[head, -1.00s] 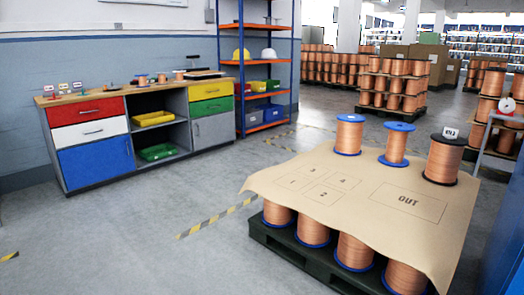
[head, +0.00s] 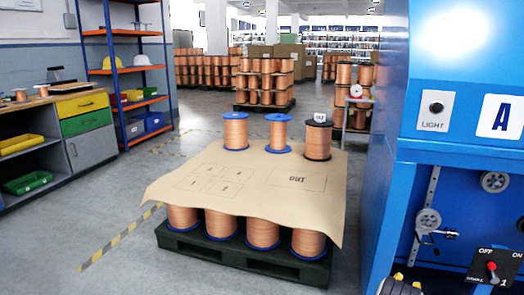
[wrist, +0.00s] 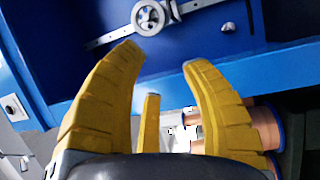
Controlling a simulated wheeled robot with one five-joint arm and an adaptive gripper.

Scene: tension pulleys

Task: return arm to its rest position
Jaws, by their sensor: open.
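My gripper (wrist: 163,56) is open in the wrist view, with its yellow fingers apart and nothing between the tips. Beyond the tips is the blue machine (wrist: 215,45) with a grey pulley wheel (wrist: 150,16) on a slotted bar. A small yellow-and-black part of my gripper (head: 400,287) shows at the bottom edge of the head view, in front of the machine. The rest of my arm is out of the head view.
The blue machine (head: 440,45) fills the right side, with pulleys (head: 428,221) and an OFF/ON switch (head: 491,268). A pallet (head: 205,246) of copper spools under brown cardboard (head: 240,180) stands mid-floor. The floor (head: 110,215) left of it is clear.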

